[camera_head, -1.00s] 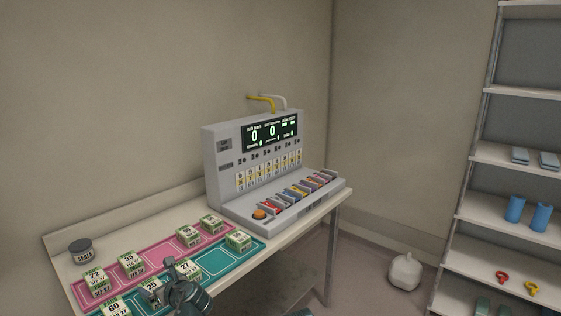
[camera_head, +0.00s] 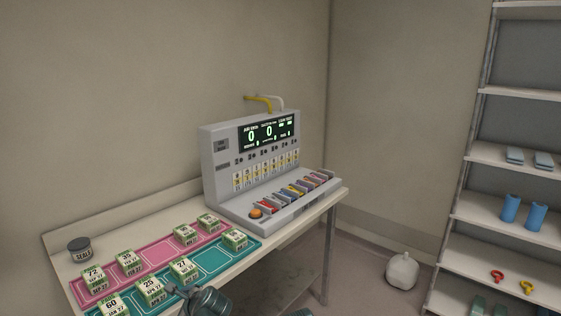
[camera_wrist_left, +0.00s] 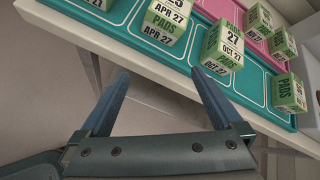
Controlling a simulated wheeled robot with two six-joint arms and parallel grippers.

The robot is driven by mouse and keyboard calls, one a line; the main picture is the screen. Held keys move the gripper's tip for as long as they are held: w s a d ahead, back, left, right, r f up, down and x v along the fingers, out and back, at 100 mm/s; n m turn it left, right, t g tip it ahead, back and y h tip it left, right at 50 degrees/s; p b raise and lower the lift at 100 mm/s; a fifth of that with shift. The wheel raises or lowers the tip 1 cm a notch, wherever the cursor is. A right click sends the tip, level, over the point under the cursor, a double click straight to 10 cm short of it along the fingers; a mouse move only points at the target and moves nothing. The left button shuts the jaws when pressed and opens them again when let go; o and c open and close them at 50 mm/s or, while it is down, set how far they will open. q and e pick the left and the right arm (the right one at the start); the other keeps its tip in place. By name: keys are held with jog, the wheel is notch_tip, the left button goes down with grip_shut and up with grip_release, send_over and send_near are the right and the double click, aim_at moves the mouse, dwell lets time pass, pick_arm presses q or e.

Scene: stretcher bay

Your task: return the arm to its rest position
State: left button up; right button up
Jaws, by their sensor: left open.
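My left gripper (camera_head: 180,290) is at the bottom edge of the head view, in front of the table's near edge. In the left wrist view its two blue-grey fingers (camera_wrist_left: 163,88) stand wide apart with nothing between them. Beyond the fingertips is the table's white edge (camera_wrist_left: 150,62). A box marked 27 (camera_head: 184,270) stands on the teal mat (camera_head: 212,262), apart from the gripper; it also shows in the wrist view (camera_wrist_left: 222,46). A box marked 25 (camera_head: 151,290) stands to its left. My right gripper is not in view.
More boxes stand on the teal mat and the pink mat (camera_head: 153,256). A dark round tin (camera_head: 79,249) sits at the table's back left. A grey console (camera_head: 222,165) with a display fills the far end. Shelves (camera_head: 510,154) stand at right; a white jug (camera_head: 401,271) is on the floor.

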pick_arm(q)
jog(key=s+d+f+n+g+h, duration=0.3)
jog(key=s+d+n, duration=0.4)
jog(key=d, duration=0.4)
jog(key=s+d+f+n+g+h+p, duration=0.1)
jog(key=s+d+f+n+g+h, duration=0.2)
jog(key=s+d+n, duration=0.5)
jog(key=s+d+f, duration=0.1)
jog(key=s+d, duration=0.1)
jog(key=d, duration=0.1)
jog(key=shift+n+g+h, duration=0.3)
jog(key=shift+g+h, duration=0.1)
